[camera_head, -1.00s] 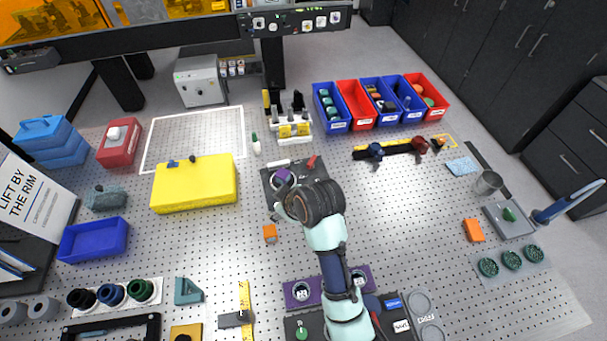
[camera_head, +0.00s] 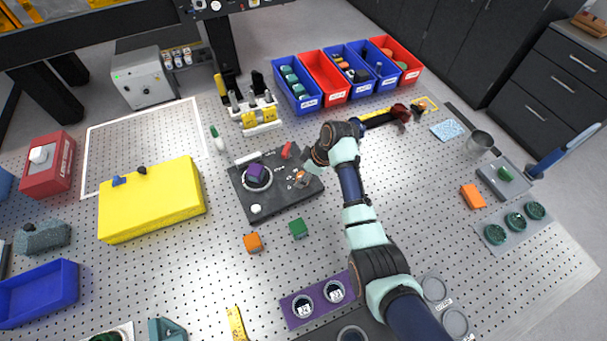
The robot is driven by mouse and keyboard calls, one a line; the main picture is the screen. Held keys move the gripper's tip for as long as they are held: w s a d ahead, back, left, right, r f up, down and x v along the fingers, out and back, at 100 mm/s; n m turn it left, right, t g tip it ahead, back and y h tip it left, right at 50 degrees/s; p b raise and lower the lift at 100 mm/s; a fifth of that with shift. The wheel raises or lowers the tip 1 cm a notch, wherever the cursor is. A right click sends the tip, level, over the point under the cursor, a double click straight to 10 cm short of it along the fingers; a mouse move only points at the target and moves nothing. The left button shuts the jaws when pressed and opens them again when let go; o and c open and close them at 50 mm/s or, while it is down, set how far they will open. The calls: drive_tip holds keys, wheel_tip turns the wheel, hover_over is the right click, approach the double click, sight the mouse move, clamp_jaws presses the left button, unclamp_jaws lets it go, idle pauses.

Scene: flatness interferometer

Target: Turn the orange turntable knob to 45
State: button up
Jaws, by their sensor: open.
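A dark plate (camera_head: 277,204) lies on the perforated table near the centre. It carries a round ring-shaped turntable (camera_head: 258,187) with a purple block (camera_head: 256,172) on it. A small orange part, seemingly the orange knob (camera_head: 299,176), shows at the plate's right side, partly hidden by my gripper. My gripper (camera_head: 302,172) is open at the plate's right edge, close to this orange part. I cannot tell whether they touch. The knob's pointer and scale are too small to read.
A red lever (camera_head: 287,150) and a white knob (camera_head: 256,209) are on the plate. Orange (camera_head: 253,242) and green (camera_head: 298,228) cubes lie in front of it. A yellow case (camera_head: 151,199) stands left, and a white rack (camera_head: 255,115) behind.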

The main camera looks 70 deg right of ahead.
drive_tip(key=shift+f, duration=0.1)
drive_tip(key=c, duration=1.1)
drive_tip(key=shift+c, duration=0.2)
drive_tip(key=shift+p, duration=0.4)
drive_tip(key=shift+a+r+m+p, duration=0.1)
drive_tip(key=shift+r+m+p, duration=0.1)
drive_tip(key=shift+m+p, duration=0.5)
drive_tip(key=m+h+p, duration=0.1)
drive_tip(key=m+p, duration=0.1)
drive_tip(key=shift+p, duration=0.3)
drive_tip(key=m+h+p, duration=0.1)
drive_tip(key=m+p, duration=0.1)
drive_tip(key=m, duration=0.1)
drive_tip(key=shift+w+a+h, duration=0.1)
drive_tip(key=shift+h, duration=0.2)
drive_tip(key=shift+f+m+g+h+p, duration=0.15)
drive_tip(key=shift+m+g+h+p, duration=0.25)
drive_tip(key=shift+m+p, duration=0.6)
drive_tip(key=shift+m, duration=0.3)
